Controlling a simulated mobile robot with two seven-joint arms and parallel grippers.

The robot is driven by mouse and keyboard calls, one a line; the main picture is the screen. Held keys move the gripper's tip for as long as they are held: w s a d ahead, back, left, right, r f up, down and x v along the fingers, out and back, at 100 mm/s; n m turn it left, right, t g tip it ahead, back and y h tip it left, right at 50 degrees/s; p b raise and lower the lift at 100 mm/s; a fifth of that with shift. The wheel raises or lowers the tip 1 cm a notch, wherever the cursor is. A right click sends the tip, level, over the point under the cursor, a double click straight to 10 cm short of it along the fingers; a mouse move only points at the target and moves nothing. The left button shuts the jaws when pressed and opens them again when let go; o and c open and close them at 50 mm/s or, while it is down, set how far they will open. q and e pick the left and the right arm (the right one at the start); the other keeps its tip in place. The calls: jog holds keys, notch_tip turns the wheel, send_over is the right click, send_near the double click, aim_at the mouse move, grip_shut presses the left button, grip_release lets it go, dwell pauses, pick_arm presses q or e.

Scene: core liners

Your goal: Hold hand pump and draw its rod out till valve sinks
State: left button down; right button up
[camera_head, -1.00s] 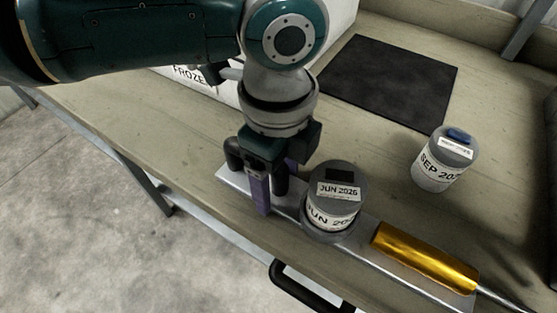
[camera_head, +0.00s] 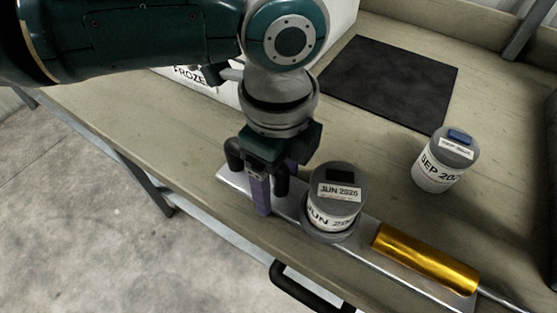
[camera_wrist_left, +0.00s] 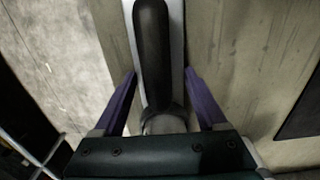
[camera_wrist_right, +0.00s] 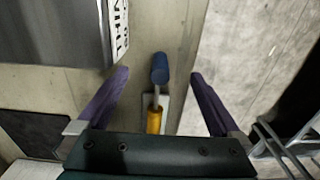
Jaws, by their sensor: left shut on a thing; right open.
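The hand pump has a gold barrel (camera_head: 425,257) lying along a flat metal plate (camera_head: 358,258), with a thin rod leaving its right end. My left gripper (camera_head: 274,194) is shut on the black handle (camera_wrist_left: 154,50) at the plate's left end. My right gripper (camera_wrist_right: 160,76) is open and empty. In the right wrist view, a blue knob (camera_wrist_right: 160,68) on the rod shows between its fingers; I cannot tell the distance. The right gripper is outside the head view.
A canister marked SEP 2025 (camera_head: 437,174), with a blue piece on its lid, stands behind the pump. A black mat (camera_head: 388,78) lies at the back. A white box marked FROZEN (camera_head: 222,88) is partly hidden by my left arm. A dark drawer handle (camera_head: 305,290) juts from the front.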

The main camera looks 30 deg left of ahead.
jog(key=shift+r, duration=2.85)
pick_arm(q)
grip_release()
notch_tip(320, 180, up, 12)
jog(key=shift+r, duration=0.1)
pick_arm(e)
jog(key=shift+a, duration=0.15)
